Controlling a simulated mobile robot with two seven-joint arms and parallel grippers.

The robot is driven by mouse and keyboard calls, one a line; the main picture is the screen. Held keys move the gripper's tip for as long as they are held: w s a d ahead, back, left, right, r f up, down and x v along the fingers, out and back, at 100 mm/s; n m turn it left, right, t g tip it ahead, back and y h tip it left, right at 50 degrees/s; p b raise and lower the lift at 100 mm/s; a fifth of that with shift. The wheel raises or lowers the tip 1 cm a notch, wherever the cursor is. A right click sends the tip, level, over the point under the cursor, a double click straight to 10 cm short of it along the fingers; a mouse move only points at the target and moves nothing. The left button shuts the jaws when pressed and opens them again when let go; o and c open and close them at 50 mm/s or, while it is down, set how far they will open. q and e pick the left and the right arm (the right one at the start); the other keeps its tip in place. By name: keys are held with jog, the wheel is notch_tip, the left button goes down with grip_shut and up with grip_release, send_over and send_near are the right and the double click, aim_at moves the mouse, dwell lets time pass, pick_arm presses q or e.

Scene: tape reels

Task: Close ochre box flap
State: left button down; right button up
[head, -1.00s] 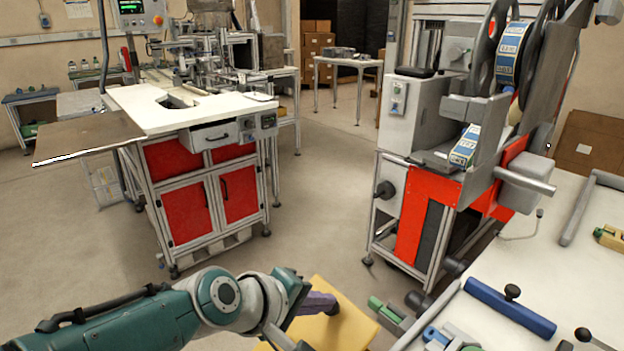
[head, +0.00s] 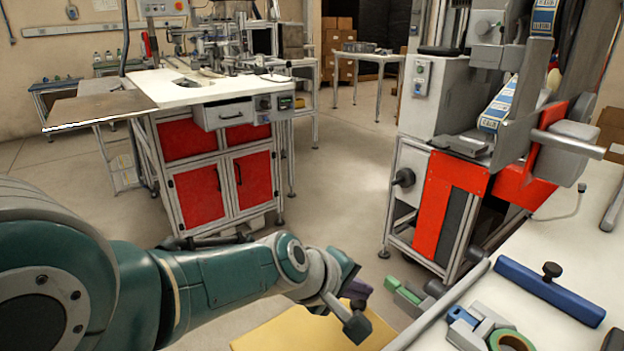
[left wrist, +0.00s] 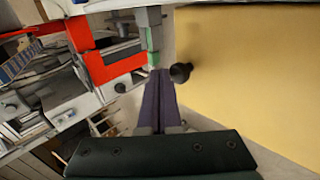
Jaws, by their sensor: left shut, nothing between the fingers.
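The ochre panel (head: 285,334), which looks like the box flap, shows at the bottom of the head view, partly behind my left arm and cut off by the frame edge. In the left wrist view it is a flat yellow surface (left wrist: 250,70) filling the right side, with a black knob (left wrist: 181,72) at its left edge. My left gripper (head: 359,289) is over the panel. Its purple fingers are together and empty in the left wrist view (left wrist: 160,78), with their tips just left of the knob. Whether they touch it I cannot tell. My right gripper is out of view.
A white worktop (head: 560,265) at the right carries a blue bar with a black knob (head: 549,292), a green tape ring (head: 512,340) and green and blue clamps. A red and grey reel machine (head: 450,205) stands behind it. Open floor (head: 335,200) lies between it and the red-doored bench (head: 197,190).

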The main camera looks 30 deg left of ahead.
pick_arm(q)
jog(key=shift+f, duration=0.2)
jog(key=shift+r, duration=0.1)
notch_tip(320, 180, up, 14)
jog(key=p, duration=1.3)
jog(key=s+a+r+m+g+y, duration=0.1)
jog(key=s+r+m+g, duration=0.3)
jog(key=s, duration=0.6)
jog(key=s+r+m+t, duration=0.1)
jog(key=s+r+m, duration=0.1)
jog(key=s+m, duration=0.65)
jog(key=s+a+r+m+g+y, duration=0.1)
jog(key=s+r+m+g, duration=0.2)
jog(key=s, duration=0.8)
notch_tip(320, 180, up, 36)
jog(key=t+p, duration=0.1)
jog(key=p, duration=3.5)
jog(key=shift+m, duration=0.35)
